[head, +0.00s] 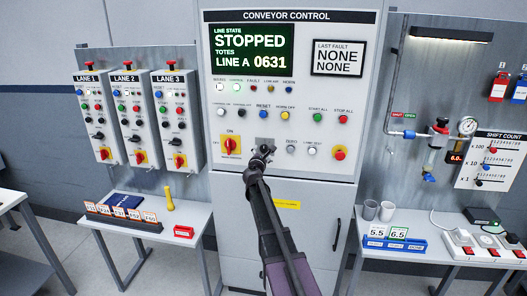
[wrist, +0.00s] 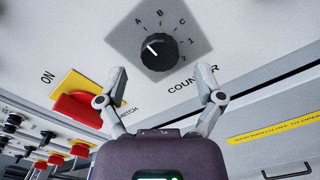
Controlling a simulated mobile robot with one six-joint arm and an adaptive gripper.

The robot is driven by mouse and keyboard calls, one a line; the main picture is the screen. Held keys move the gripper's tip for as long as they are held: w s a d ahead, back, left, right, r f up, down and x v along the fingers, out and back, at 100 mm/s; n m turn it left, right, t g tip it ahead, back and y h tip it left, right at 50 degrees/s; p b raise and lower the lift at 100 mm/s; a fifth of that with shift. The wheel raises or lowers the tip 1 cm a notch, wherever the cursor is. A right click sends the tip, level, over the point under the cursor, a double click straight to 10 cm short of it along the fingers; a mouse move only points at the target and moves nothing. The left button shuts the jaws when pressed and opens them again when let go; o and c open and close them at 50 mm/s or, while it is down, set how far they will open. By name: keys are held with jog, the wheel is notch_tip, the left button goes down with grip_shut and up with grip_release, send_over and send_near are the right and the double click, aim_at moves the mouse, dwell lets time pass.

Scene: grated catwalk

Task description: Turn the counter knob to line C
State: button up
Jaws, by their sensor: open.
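The counter knob (wrist: 158,52) is a round black dial on a grey square plate, above the word COUNTER in the wrist view. Marks A, B, C, 1 and 2 sit around it. Its white pointer points up and left, nearest A. The display (head: 252,50) reads STOPPED, LINE A, 0631. My gripper (wrist: 162,75) is open and empty. Its fingers are spread just below the knob in the wrist view, apart from it. In the head view my gripper (head: 262,155) covers most of the knob.
A red and yellow ON switch (head: 231,145) is left of the knob, with its red handle (wrist: 82,108) near my left finger. Push buttons and a red stop button (head: 340,153) are to the right. A lower cabinet door (head: 315,215) has a handle. Tables stand on both sides.

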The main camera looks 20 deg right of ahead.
aim_at(263, 150)
jog(key=shift+x, duration=1.5)
jog(key=c, duration=1.1)
